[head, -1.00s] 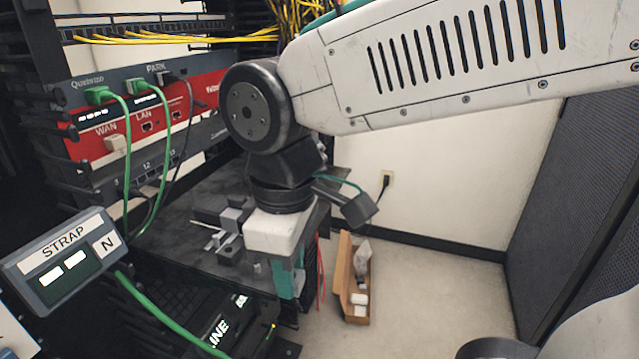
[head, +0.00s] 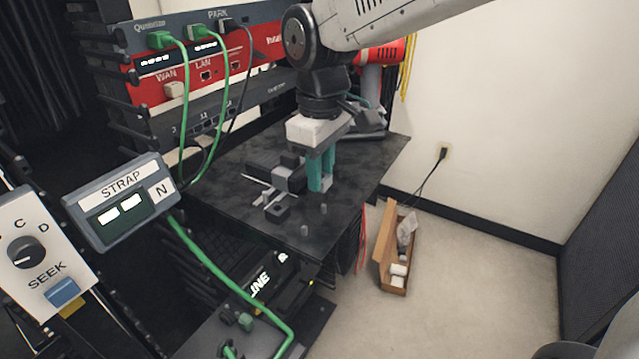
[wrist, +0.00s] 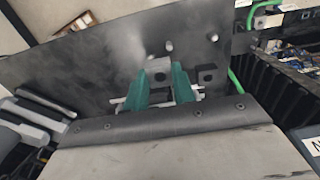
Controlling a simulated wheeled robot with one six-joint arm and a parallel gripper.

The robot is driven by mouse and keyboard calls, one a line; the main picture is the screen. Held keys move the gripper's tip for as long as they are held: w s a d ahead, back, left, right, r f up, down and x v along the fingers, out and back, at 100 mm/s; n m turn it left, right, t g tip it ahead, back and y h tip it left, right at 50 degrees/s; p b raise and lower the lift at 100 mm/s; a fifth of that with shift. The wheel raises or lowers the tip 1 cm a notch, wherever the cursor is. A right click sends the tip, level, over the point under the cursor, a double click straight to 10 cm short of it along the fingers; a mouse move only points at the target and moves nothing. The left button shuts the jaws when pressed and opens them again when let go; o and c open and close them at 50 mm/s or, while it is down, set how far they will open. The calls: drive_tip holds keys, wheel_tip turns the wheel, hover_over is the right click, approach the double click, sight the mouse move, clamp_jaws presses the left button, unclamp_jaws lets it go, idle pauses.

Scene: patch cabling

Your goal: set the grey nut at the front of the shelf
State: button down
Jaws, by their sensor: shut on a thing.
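My gripper (head: 321,172) has teal fingers and points down over the dark shelf (head: 372,160). It is shut on the grey nut (wrist: 158,66), a light grey block with a hole, which shows between the fingertips in the wrist view. In the head view the fingers hide most of the nut, and only a bit of grey (head: 327,184) shows low between them. I cannot tell whether the nut touches the shelf.
A dark block with a hole (head: 278,210) and other grey parts (head: 290,178) lie left of my gripper in the head view. Short grey pegs (head: 304,231) stand towards the shelf's front. Green cables (head: 210,262) hang at the left. The shelf's right part is clear.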

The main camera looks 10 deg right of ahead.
sight(319, 201)
drive_tip(key=shift+w+a+f, duration=0.1)
drive_tip(key=shift+w, duration=0.15)
drive_tip(key=shift+f, duration=1.7)
drive_tip(key=shift+f, duration=0.15)
drive_tip(key=c, duration=1.1)
unclamp_jaws()
drive_tip(key=shift+c, duration=0.2)
